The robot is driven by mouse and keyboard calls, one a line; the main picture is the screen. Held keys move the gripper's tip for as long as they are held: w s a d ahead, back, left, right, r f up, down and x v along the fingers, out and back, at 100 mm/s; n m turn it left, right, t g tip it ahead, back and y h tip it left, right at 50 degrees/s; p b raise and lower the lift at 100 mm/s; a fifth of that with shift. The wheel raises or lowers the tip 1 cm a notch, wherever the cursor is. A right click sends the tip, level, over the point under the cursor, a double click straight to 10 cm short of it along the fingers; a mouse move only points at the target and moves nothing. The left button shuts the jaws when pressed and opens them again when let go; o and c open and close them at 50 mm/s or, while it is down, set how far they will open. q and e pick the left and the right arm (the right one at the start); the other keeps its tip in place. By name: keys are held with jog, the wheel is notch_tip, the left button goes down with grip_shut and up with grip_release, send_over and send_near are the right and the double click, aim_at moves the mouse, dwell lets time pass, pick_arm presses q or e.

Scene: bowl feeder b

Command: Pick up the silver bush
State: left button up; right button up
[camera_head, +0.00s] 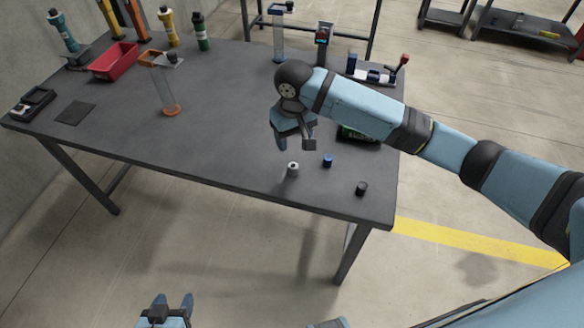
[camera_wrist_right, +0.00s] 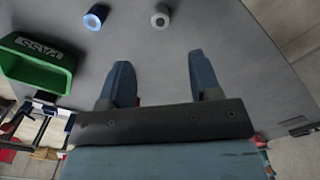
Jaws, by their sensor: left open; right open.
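The silver bush (camera_head: 292,170) is a small short cylinder standing upright near the front right edge of the dark table. In the right wrist view it shows from above as a grey ring (camera_wrist_right: 160,16) with a hole, near the top edge. My right gripper (camera_head: 295,145) is open and empty above the table. In the right wrist view, its two fingers (camera_wrist_right: 160,62) stand apart, pointing toward the silver bush, which lies beyond their tips and lined up with the gap. My left gripper (camera_head: 173,302) is open and empty at the bottom, below the table's front edge.
A blue bush (camera_head: 327,160) and a black bush (camera_head: 361,188) stand to the right of the silver one. A green bin (camera_wrist_right: 38,62) lies close by, partly hidden by my right arm in the head view. A clear tube stand (camera_head: 170,95) and red tray (camera_head: 114,62) are further left.

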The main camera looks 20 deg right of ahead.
aim_at(293, 166)
notch_tip(293, 166, down, 12)
jog(key=shift+w+r+b, duration=0.1)
jog(key=shift+r+b, duration=0.1)
jog(key=shift+b, duration=0.2)
jog(key=c, duration=1)
